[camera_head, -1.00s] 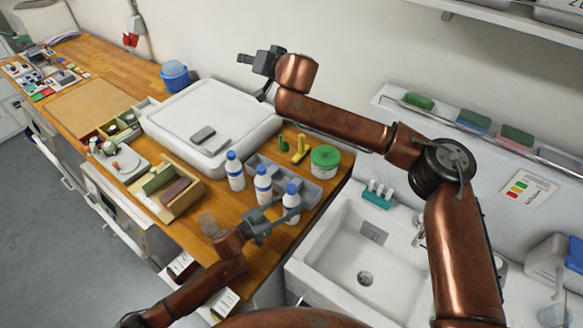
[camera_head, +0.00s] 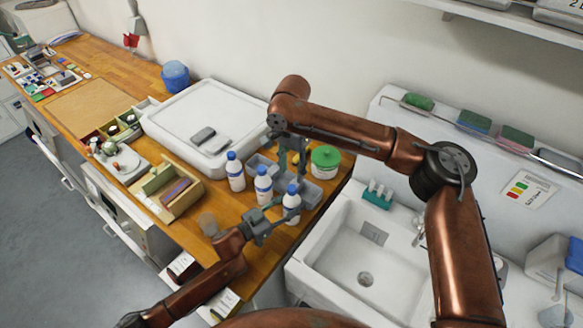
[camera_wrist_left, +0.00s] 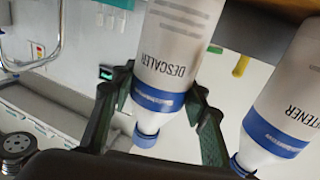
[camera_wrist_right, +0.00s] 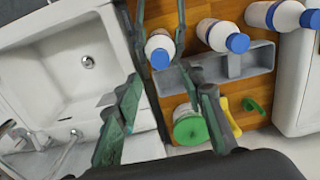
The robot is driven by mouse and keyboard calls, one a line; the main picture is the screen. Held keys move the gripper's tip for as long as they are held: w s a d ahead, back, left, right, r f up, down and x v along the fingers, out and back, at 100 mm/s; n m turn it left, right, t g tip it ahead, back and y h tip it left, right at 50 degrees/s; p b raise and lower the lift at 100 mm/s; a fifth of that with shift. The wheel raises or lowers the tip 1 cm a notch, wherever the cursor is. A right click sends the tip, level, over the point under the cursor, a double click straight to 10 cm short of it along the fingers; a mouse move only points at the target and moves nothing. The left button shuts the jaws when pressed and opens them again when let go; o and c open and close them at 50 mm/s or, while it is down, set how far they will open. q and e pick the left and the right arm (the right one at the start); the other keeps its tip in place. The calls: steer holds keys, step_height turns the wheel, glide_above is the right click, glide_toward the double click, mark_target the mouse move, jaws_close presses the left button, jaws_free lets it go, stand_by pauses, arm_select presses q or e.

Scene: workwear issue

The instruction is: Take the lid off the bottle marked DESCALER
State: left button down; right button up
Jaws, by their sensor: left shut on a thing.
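The white DESCALER bottle (camera_head: 292,207) stands upright at the counter's front right, with its blue lid (camera_head: 292,189) on. Its label reads clearly in the left wrist view (camera_wrist_left: 178,45), where it appears upside down. My left gripper (camera_head: 284,216) is shut around the bottle's body, with a finger on each side. My right gripper (camera_head: 292,174) points down just above and behind the lid, its fingers apart and empty. In the right wrist view, the lid (camera_wrist_right: 160,58) lies between and beyond the open fingertips (camera_wrist_right: 163,80), apart from them.
Two similar blue-lidded bottles (camera_head: 263,187) (camera_head: 236,173) stand to the left; one label ends in "TENER". A grey divided tray (camera_wrist_right: 237,66) lies behind the bottles. A green-lidded tub (camera_head: 325,163) stands close behind my right gripper. The sink (camera_head: 355,250) is to the right.

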mark_target(292, 188)
step_height(292, 188, down, 8)
steer(key=shift+r, duration=0.15)
stand_by(0.3)
jaws_close()
stand_by(0.4)
